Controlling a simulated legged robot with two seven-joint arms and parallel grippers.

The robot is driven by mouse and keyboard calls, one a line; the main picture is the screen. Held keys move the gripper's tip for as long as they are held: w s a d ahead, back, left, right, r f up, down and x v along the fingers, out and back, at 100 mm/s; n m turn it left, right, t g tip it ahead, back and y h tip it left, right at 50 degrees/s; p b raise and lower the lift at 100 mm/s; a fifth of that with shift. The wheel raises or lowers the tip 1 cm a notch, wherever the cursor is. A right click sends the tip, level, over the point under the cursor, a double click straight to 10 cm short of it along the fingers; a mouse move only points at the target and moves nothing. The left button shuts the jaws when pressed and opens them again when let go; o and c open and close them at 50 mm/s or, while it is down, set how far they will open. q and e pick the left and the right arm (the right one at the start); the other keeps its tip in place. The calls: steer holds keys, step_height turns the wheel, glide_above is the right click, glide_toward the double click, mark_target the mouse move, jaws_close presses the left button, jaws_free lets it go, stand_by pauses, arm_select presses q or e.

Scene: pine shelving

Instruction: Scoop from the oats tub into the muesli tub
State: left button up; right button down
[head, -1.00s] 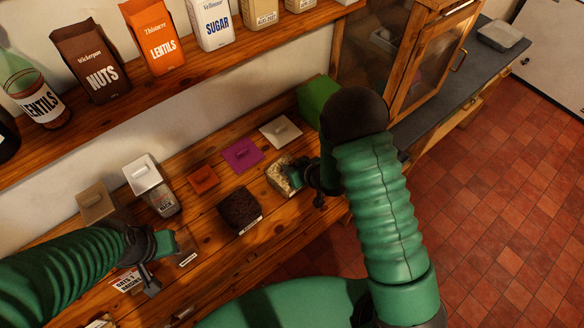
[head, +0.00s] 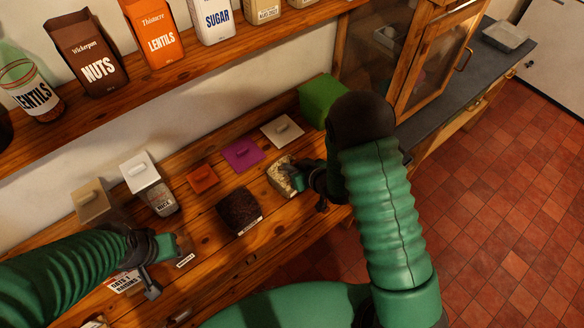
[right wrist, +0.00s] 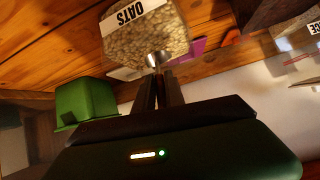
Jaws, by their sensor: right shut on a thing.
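The oats tub (head: 279,177), clear and filled with pale flakes, stands on the lower pine shelf. Its OATS label shows upside down in the right wrist view (right wrist: 134,17). My right gripper (head: 303,180) is beside the tub's right side, shut on a shiny metal piece (right wrist: 153,60) that looks like the scoop's handle. The scoop's bowl is hidden. My left gripper (head: 160,268) hovers over the shelf's left part, its jaws unclear. A small label (head: 185,260) beside it is too small to read. I cannot tell which tub is the muesli tub.
A dark-filled tub (head: 238,211) stands left of the oats. Orange (head: 202,179), purple (head: 242,154) and white (head: 282,131) lids lie behind. A white-lidded rice tub (head: 161,200), a green box (head: 320,100) and a card (head: 124,284) are nearby. Bags stand on the upper shelf.

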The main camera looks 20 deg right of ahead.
steer(key=shift+w+f+t+b, duration=0.1)
steer(key=shift+f+t+b, duration=0.4)
steer(key=shift+b, duration=0.9)
steer(key=s+d+r+t+y+b, duration=0.1)
steer(key=s+r+t+y+b, duration=0.1)
steer(key=r+t+b, duration=0.3)
steer(key=shift+s+d+r+m+t+b, duration=0.35)
steer(key=shift+s+r+b, duration=0.25)
steer(key=shift+r+b, duration=1.1)
steer(key=shift+a+r+y+p, duration=0.2)
steer(key=shift+a+y+p, duration=0.1)
steer(key=shift+y, duration=0.1)
